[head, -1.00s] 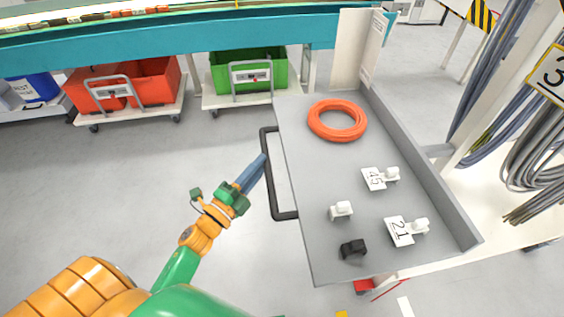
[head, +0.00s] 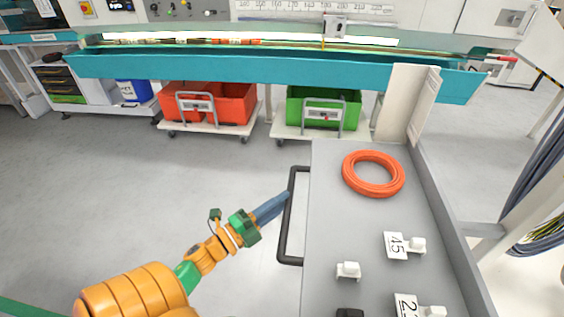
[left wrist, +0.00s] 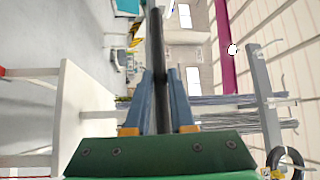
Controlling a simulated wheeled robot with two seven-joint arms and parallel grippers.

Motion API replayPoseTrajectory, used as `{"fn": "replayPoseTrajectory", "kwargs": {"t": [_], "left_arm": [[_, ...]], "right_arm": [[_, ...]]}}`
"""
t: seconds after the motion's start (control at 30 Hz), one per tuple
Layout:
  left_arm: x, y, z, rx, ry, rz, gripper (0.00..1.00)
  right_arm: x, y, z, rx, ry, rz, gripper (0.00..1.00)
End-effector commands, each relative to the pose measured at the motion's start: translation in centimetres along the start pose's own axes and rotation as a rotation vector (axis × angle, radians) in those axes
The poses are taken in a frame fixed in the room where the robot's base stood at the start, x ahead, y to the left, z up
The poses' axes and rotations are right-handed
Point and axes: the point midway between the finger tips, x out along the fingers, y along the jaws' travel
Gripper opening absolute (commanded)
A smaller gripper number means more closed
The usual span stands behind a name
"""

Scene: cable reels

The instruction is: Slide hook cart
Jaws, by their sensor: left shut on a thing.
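The hook cart (head: 326,215) has a grey panel with a raised edge on its right side and a black handle (head: 286,236) on its left side. An orange cable ring (head: 373,174) is at the panel's far end. White pegs (head: 348,270) and number tags (head: 396,245) are nearer, and a black peg is cut off at the bottom edge. My left gripper (head: 284,197) is shut on the handle. In the left wrist view the black handle bar (left wrist: 159,65) runs between its blue fingers (left wrist: 162,100). My right gripper is not in view.
Low trolleys with red bins (head: 230,103) and a green bin (head: 310,112) stand under a teal-edged bench (head: 260,68) behind. Cables hang from a white rack at the right (head: 520,215). The floor left of the cart is clear (head: 120,210).

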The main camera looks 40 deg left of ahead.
Motion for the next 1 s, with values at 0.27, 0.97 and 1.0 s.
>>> {"fn": "replayPoseTrajectory", "kwargs": {"t": [0.27, 0.97, 1.0], "left_arm": [[0.3, -0.9, 0.1, 0.003, 0.001, -0.021, 0.52], [-6.9, -0.6, 0.1, 0.002, 0.000, -0.017, 0.52], [-7.0, -0.6, 0.1, 0.002, 0.000, -0.017, 0.52]], "right_arm": [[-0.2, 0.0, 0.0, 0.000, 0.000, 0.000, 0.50], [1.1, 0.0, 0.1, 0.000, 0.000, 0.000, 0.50], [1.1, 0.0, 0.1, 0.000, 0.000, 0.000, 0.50]]}}
